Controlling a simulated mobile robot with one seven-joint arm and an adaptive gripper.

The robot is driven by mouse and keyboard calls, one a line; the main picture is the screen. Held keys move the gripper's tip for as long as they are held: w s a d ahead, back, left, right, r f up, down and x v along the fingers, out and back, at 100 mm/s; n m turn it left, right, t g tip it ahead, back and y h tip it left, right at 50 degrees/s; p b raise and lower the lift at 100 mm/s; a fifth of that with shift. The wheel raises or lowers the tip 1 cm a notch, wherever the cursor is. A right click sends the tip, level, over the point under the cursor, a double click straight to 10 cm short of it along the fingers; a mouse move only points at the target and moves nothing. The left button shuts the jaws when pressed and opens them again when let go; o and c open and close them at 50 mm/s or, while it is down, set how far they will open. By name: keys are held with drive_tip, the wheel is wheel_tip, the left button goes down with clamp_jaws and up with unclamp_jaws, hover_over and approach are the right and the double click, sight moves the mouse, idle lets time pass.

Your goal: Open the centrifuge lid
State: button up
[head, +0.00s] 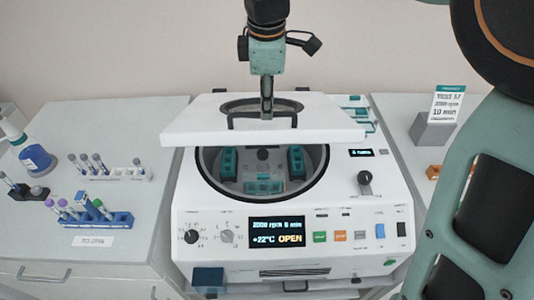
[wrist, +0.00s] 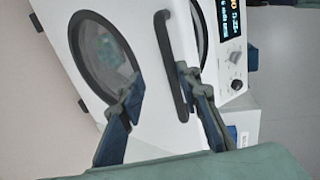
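The white centrifuge (head: 375,215) stands in the middle of the head view, its display reading OPEN. Its white lid (head: 330,122) is raised clear of the front of the round bowl (head: 262,200), showing rotor and teal buckets inside. The dark lid handle (head: 235,120) is at the lid's front edge; it also shows in the wrist view (wrist: 164,40). My gripper (head: 266,112) is at the lid's handle in the head view. In the wrist view my gripper (wrist: 157,88) has its fingers apart, the right fingertip overlapping the handle; I cannot tell whether they touch.
On the right bench a grey block holds a printed card (head: 448,104). My arm fills the right side of the head view.

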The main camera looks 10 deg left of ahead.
drive_tip(key=s+d+f+b, duration=0.1)
drive_tip(key=s+f+b, duration=0.4)
drive_tip(key=f, duration=0.5)
drive_tip(key=shift+f+b, duration=0.35)
drive_tip(key=shift+b, duration=0.4)
